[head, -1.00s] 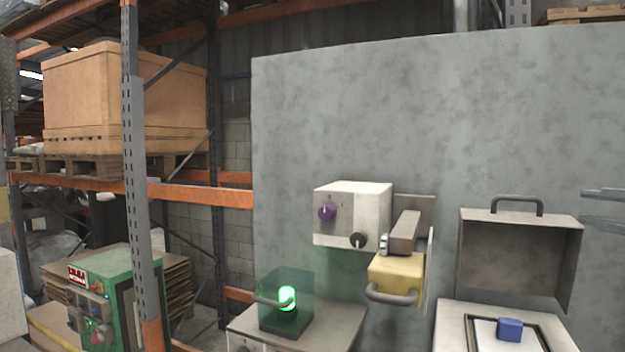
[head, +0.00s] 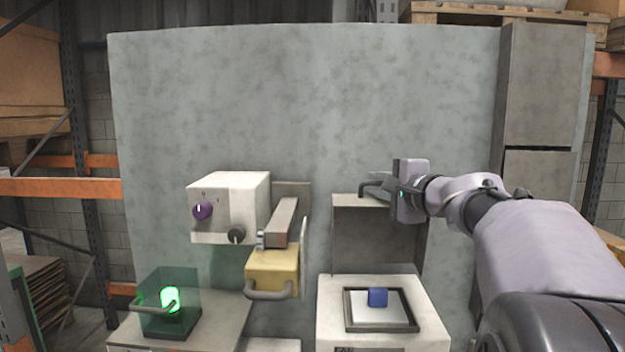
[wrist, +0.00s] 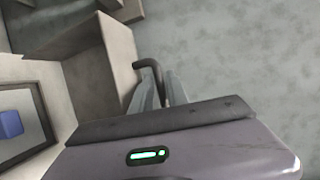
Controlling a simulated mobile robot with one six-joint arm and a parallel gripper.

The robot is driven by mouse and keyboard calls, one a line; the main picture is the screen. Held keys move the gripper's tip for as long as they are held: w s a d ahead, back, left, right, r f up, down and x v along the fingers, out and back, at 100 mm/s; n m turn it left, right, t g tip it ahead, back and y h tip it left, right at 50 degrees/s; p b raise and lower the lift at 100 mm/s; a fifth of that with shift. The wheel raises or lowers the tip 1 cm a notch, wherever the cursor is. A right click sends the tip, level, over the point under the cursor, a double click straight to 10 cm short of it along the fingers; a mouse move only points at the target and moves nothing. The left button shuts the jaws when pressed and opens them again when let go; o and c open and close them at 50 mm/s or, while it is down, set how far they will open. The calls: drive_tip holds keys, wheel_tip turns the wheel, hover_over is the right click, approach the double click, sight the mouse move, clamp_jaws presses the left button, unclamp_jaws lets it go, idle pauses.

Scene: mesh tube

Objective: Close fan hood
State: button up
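The fan hood (head: 378,228) is a grey box-shaped cover, standing raised and open behind a white unit (head: 428,312). A dark handle (head: 368,188) is on its top edge. On the unit's top is a framed panel (head: 350,325) with a blue block (head: 377,297) on it. My gripper (head: 378,184) is at the handle, reaching in from the right. In the wrist view my gripper (wrist: 160,88) has its two fingers close together on either side of the handle (wrist: 149,66). The hood (wrist: 92,65) is left of the fingers. The fingers partly hide the handle.
Left of the hood are a white box with knobs (head: 228,208), a yellow block with a handle (head: 272,270) and a clear green cover (head: 168,300) over a glowing green lamp. A grey wall panel (head: 300,110) stands close behind.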

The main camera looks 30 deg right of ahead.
clamp_jaws()
idle(1.4)
